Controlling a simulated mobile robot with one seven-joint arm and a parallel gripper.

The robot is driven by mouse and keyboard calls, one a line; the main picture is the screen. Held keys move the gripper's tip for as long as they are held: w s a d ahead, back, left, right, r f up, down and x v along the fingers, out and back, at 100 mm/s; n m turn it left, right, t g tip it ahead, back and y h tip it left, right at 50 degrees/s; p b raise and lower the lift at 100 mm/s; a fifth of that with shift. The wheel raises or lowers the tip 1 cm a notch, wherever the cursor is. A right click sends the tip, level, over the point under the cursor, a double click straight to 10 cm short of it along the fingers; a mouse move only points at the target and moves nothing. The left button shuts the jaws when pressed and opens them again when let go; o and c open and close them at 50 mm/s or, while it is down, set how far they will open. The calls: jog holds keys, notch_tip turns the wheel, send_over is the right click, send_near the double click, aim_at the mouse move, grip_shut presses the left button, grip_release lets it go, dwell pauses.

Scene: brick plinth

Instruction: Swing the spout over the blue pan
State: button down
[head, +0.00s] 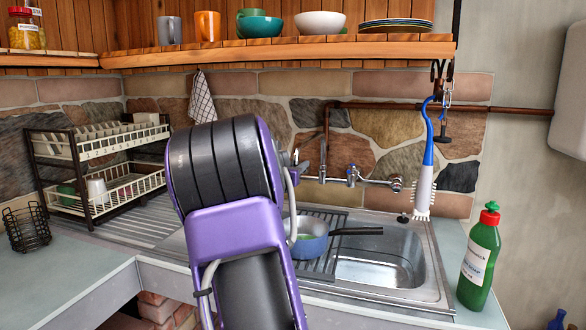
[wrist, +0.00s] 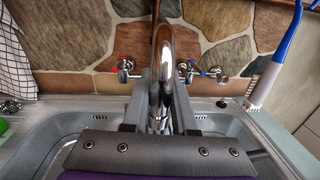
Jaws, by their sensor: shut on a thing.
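The chrome spout (wrist: 164,60) rises as a curved pipe in the middle of the wrist view. My gripper (wrist: 162,112) has one finger on each side of it and is shut on it. In the head view my purple arm hides most of the gripper and spout. The blue pan (head: 313,246) sits at the left side of the sink, partly behind my arm, with something green in it. Its dark handle (head: 356,231) points right over the basin. The pan cannot be made out in the wrist view.
The steel sink basin (head: 380,268) lies right of the pan. Tap handles (head: 397,184) stand along the stone wall. A blue-and-white brush (head: 426,165) hangs at the right. A green bottle (head: 480,258) stands on the right counter. A dish rack (head: 95,165) stands left; a wooden shelf (head: 290,51) is overhead.

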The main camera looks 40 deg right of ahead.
jog(key=shift+f, duration=0.1)
jog(key=c, duration=0.7)
grip_release()
jog(key=v, duration=1.7)
jog(key=shift+s+a+p, duration=0.15)
jog(key=shift+a+p, duration=0.05)
jog(key=shift+p, duration=0.1)
jog(key=shift+c, duration=0.3)
